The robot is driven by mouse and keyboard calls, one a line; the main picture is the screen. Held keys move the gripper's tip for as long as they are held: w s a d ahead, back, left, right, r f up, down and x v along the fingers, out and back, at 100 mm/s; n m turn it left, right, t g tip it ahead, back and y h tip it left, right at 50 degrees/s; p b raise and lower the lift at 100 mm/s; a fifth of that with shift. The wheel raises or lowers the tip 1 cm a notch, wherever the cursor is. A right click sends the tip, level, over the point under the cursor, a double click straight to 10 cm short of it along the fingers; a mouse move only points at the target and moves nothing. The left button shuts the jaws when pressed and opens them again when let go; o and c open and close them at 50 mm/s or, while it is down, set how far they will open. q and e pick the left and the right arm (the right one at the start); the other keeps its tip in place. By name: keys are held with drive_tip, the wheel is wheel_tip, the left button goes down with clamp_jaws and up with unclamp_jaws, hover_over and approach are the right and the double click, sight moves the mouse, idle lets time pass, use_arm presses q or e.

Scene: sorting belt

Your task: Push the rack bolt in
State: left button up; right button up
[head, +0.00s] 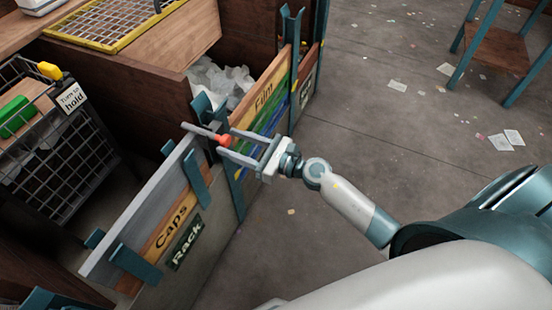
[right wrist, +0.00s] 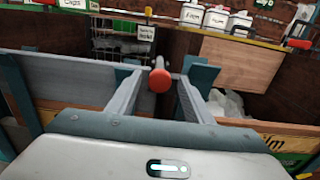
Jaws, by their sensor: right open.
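The rack bolt is a grey rod with a round red-orange knob (head: 223,140). It sits at the top of the blue-grey post between the Caps side and the Film side, and its rod sticks out to the left of the knob. My right gripper (head: 224,146) is open, with its two fingers on either side of the knob. In the right wrist view the knob (right wrist: 160,81) lies between the fingers, apart from both. The rack front (head: 150,215) carries "Caps" and "Rack" labels. My left gripper is not in view.
A bin with crumpled clear film (head: 222,82) stands behind the Film board (head: 268,98). A wire cage (head: 65,165) with a "Turn to hold" sign (head: 71,98) is at left. Open floor (head: 370,130) with paper scraps lies to the right.

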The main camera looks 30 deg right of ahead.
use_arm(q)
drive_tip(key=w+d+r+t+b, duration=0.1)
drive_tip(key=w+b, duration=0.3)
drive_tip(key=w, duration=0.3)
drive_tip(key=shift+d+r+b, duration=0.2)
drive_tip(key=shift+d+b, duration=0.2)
use_arm(e)
drive_tip(key=v, duration=1.4)
drive_tip(key=shift+w, duration=0.1)
drive_tip(key=d+f+m+h, duration=0.3)
drive_tip(key=f+m+h, duration=0.1)
drive_tip(key=f+m, duration=0.85)
drive_tip(key=d+f+m+h, duration=0.2)
drive_tip(key=f+m+h, duration=0.2)
drive_tip(key=f+m, duration=0.9)
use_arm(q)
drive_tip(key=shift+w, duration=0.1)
use_arm(e)
drive_tip(key=s+a+f+m+g, duration=0.4)
drive_tip(key=s+f+m, duration=0.4)
drive_tip(key=f, duration=0.5)
drive_tip(key=s+a+f+m+g+h, duration=0.1)
drive_tip(key=s+a+f+m+g, duration=0.3)
drive_tip(key=s+f, duration=0.7)
wheel_tip(320, 180, down, 2)
drive_tip(key=a+m, duration=0.2)
drive_tip(key=m, duration=0.1)
drive_tip(key=shift+s+m+h, duration=0.3)
drive_tip(key=shift+s+m, duration=0.05)
